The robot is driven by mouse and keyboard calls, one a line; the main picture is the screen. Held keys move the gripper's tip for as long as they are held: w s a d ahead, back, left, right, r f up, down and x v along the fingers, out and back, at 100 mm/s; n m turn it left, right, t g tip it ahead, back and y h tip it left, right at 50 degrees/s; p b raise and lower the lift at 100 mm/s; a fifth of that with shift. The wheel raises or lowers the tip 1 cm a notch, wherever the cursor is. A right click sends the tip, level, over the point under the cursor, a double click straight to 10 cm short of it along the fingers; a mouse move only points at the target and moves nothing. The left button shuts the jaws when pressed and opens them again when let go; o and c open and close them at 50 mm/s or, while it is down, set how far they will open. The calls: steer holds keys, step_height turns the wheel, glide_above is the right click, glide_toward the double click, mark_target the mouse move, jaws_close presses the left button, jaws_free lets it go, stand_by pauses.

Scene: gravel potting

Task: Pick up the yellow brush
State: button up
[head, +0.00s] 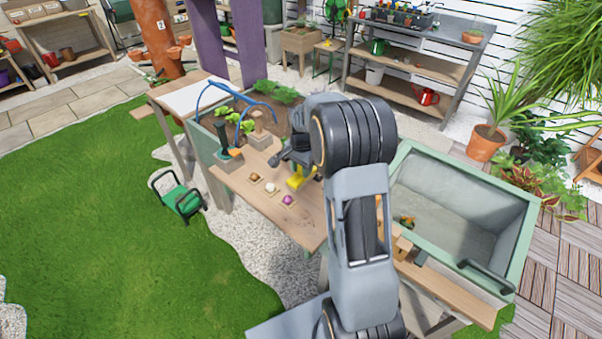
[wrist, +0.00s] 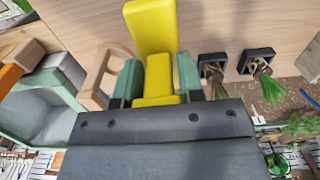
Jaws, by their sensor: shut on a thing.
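The yellow brush (head: 296,182) is at the wooden bench, below my gripper (head: 291,160) in the head view. In the wrist view my gripper (wrist: 160,80) is shut on the yellow brush (wrist: 152,28), with a green fingertip on each side of its narrower part. The brush's wide yellow end points away from the gripper over the wood. My arm hides part of the brush in the head view. I cannot tell whether it touches the bench top.
The bench (head: 240,183) bears several small items, including a purple one (head: 289,199) near its front edge. A green-walled trough (head: 517,235) is on the right.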

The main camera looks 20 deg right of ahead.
steer(key=s+a+r, duration=0.1)
steer(key=s+r, duration=0.7)
steer(key=s, duration=0.5)
steer(key=shift+a+r+b, duration=0.25)
steer(key=shift+r+b, duration=0.1)
steer(key=shift+r, duration=0.05)
